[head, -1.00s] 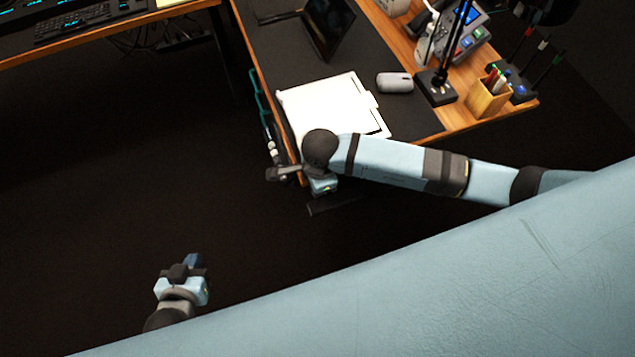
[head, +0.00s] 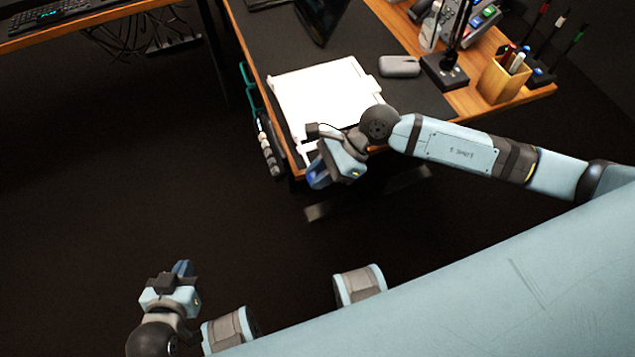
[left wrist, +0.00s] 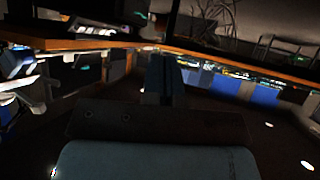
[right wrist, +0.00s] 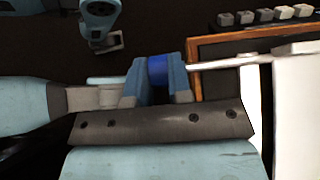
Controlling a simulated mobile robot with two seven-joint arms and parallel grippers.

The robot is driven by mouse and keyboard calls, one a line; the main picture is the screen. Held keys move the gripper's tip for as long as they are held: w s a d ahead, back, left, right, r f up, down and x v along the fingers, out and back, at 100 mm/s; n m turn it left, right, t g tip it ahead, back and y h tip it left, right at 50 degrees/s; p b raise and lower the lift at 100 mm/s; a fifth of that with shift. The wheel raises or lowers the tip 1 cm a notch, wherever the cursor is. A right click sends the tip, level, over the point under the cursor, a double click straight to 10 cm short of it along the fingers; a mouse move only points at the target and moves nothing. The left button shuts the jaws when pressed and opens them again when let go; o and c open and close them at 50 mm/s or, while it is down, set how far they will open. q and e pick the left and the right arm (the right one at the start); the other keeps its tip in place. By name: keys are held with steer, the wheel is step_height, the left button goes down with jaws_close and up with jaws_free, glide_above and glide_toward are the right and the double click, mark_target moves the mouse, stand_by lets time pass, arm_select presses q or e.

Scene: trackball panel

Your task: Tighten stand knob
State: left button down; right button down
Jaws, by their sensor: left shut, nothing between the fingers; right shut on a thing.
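The white stand (head: 318,95) lies flat on the dark desk mat near the front corner. My right gripper (head: 318,176) is at the desk's front edge, beside the stand's near left corner. In the right wrist view, its fingers (right wrist: 157,80) are shut on a blue round piece (right wrist: 157,70) that looks like the stand knob. A thin white rod (right wrist: 228,62) runs from beside the fingers toward the white stand (right wrist: 297,105). How the knob joins the rod is hidden by a finger. My left gripper (head: 182,268) is shut and empty over dark floor, away from the desk.
A black rack (head: 268,145) hangs at the desk's left side. The floor between my grippers is clear.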

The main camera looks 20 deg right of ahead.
steer(key=shift+f+y+b, duration=0.3)
steer(key=shift+y+b, duration=0.2)
steer(key=shift+b, duration=0.35)
steer(key=shift+r+y+b, duration=0.1)
steer(key=shift+y+b, duration=0.3)
steer(key=shift+b, duration=0.15)
steer(key=shift+r, duration=0.1)
arm_select(q)
steer(key=shift+w+d+r+t+h, duration=0.2)
steer(key=shift+d+t+h, duration=0.15)
steer(key=shift+d, duration=0.25)
steer(key=shift+a, duration=0.1)
arm_select(e)
steer(key=c, duration=1)
jaws_free()
steer(key=shift+c, duration=0.2)
arm_select(q)
steer(key=shift+f, duration=0.1)
arm_select(e)
steer(key=shift+d, duration=0.1)
